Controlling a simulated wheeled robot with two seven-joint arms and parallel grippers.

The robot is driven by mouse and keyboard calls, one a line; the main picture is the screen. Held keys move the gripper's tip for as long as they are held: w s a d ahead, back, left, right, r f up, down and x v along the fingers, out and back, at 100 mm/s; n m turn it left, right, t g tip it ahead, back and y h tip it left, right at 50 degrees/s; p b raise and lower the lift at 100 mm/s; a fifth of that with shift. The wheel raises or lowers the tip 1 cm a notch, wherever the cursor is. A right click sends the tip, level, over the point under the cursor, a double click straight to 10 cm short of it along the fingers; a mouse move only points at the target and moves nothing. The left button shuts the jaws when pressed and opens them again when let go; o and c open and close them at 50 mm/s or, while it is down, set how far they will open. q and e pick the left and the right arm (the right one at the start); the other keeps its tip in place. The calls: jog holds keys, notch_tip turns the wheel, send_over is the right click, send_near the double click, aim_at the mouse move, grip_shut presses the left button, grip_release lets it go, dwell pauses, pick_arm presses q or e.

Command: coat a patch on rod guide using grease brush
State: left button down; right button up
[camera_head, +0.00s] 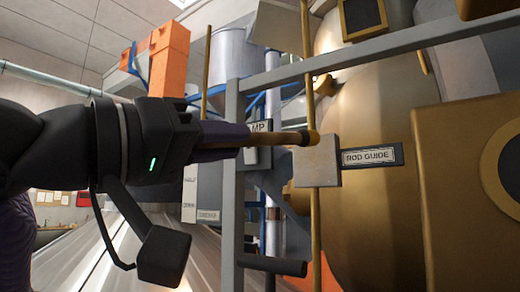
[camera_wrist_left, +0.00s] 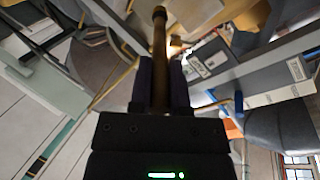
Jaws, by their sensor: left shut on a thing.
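My left gripper (camera_head: 240,138) comes in from the left and is shut on the grease brush (camera_head: 272,139). The brush lies roughly level, its handle pointing right and its dark end at the brass rod. That end overlaps the upper edge of the rod guide (camera_head: 318,163), a grey block labelled "ROD GUIDE" on its right. I cannot tell whether the brush touches the guide. In the left wrist view the brush (camera_wrist_left: 160,40) stands out straight between the two fingers (camera_wrist_left: 160,75). No coating shows on the guide's visible face. My right gripper is out of view.
The brass rod (camera_head: 315,235) runs upright past the guide. A large brass-coloured vessel (camera_head: 385,235) stands behind it, with a brass box (camera_head: 462,195) at right. A grey frame post (camera_head: 232,215) rises left of the guide. A grey beam (camera_head: 400,42) crosses above.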

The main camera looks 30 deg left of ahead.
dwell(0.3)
pick_arm(q)
jog(key=w+a+f+n+b, duration=0.2)
jog(key=a+f+n+b, duration=0.1)
jog(key=a+n, duration=0.5)
jog(key=shift+n, duration=0.5)
jog(key=shift+w+d+p, duration=0.2)
jog(key=shift+w+d, duration=0.05)
jog(key=shift+w, duration=1.2)
jog(key=shift+w+d+p, duration=0.15)
jog(key=shift+w+d, duration=0.05)
jog(key=shift+w, duration=1.25)
